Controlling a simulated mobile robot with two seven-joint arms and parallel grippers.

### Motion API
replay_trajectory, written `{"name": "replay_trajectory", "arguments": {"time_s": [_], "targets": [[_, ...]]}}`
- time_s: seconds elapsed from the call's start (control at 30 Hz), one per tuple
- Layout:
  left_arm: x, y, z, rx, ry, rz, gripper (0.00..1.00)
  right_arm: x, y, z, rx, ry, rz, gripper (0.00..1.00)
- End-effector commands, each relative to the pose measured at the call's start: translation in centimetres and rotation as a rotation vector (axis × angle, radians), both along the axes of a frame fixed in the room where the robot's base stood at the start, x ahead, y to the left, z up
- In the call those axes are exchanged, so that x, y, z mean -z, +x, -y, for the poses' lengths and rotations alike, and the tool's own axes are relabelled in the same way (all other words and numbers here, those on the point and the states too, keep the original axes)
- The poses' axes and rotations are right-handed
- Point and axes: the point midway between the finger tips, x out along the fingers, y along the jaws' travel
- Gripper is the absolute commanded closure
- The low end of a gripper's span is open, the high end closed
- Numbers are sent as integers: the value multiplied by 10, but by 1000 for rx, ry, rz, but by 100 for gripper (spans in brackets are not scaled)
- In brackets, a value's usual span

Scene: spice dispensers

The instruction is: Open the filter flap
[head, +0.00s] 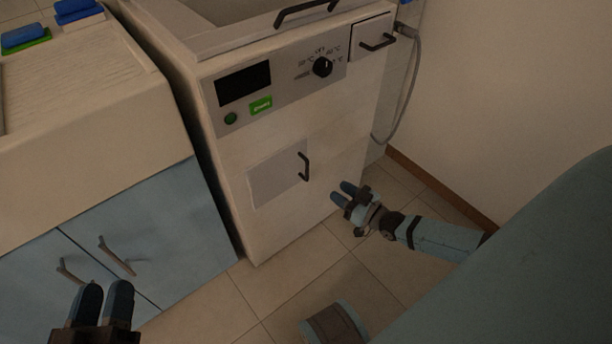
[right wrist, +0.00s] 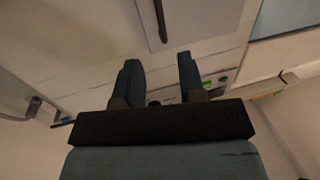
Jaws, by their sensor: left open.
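The filter flap (head: 272,178) is a pale panel, shut, low on the front of the white machine (head: 345,130). Its dark bar handle (head: 304,167) is upright at the flap's right edge. My right gripper (head: 342,193) is open and empty, to the right of and a little below the handle, apart from it. In the right wrist view the flap (right wrist: 205,14) and its handle (right wrist: 160,20) show beyond the separated fingertips (right wrist: 158,62). My left gripper (head: 104,289) is open and empty at the lower left, in front of the blue cabinet, far from the flap.
The machine's upper front has a black display (head: 243,84), a knob (head: 322,67) and a small drawer (head: 372,38). A blue cabinet (head: 170,230) with two handles stands to the left. A grey hose (head: 411,90) hangs beside the right wall. The tiled floor (head: 290,285) before the machine is clear.

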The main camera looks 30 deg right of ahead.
Motion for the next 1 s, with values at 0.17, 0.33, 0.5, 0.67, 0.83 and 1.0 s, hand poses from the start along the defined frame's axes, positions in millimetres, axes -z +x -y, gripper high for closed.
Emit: {"name": "replay_trajectory", "arguments": {"time_s": [0.17, 0.33, 0.5, 0.67, 0.83, 1.0], "targets": [[21, 1, 1, 16, 26, -45, 57, 2, 35, -10, 0, 2, 5, 63], [40, 0, 2, 36, 56, -99, 57, 2, 71, -20, 0, 1, 4, 63], [54, 0, 3, 52, 84, -135, 57, 2, 99, -29, -1, 2, 0, 63], [53, 3, 1, 49, 105, -104, 57, 1, 114, -33, 0, 1, 0, 63], [52, 4, 1, 49, 112, -94, 57, 0, 119, -34, -1, 0, -2, 63], [52, 4, 1, 49, 112, -94, 57, 0, 119, -34, -1, 0, -2, 63]]}}
